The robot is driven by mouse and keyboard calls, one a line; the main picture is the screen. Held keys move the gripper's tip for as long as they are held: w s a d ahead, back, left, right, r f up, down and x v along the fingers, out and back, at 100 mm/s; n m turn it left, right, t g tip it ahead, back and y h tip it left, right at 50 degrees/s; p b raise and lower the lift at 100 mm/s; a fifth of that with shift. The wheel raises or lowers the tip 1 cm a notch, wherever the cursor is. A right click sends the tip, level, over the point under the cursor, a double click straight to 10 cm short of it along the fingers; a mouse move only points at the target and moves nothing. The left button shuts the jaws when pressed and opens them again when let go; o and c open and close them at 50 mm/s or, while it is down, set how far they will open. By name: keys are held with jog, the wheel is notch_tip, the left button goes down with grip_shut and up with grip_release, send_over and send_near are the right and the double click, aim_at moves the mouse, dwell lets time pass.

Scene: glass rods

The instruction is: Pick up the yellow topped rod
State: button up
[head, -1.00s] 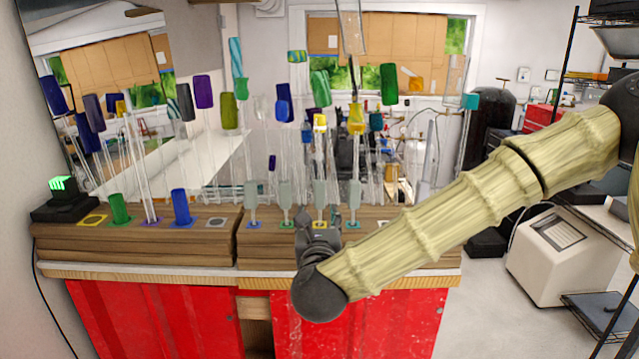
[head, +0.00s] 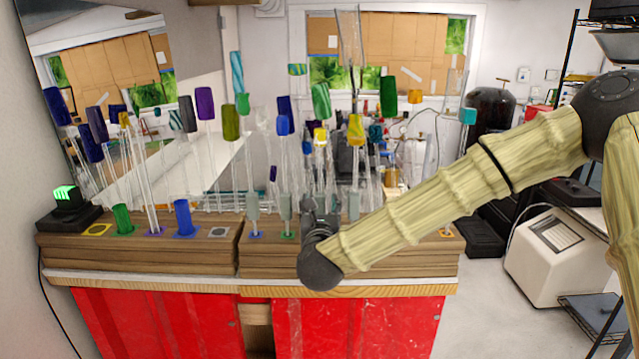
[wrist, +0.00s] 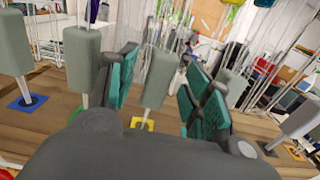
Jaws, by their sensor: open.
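Yellow-topped rods stand among the others in the head view, one with a short yellow top (head: 320,136) just above my gripper and one slightly right (head: 355,128). My gripper (head: 320,207) is at the rod row, hiding the lower parts behind it. In the wrist view its teal fingers (wrist: 162,72) are open. A grey-green sleeve (wrist: 157,80) on a thin clear stem stands between them, over a yellow square (wrist: 143,124) on the wood. No firm hold on it shows. The yellow top is not visible in the wrist view.
Neighbouring grey-green sleeves stand close by, at left (wrist: 85,55) and at right (wrist: 307,117). Tall glass rods with blue, green and purple tops crowd the wooden stand (head: 350,262). A mirror is behind at left. Open floor lies right of the red cabinet (head: 360,325).

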jog(key=shift+w+p, duration=0.35)
jog(key=shift+w, duration=0.8)
grip_shut()
jog(key=shift+r, duration=0.1)
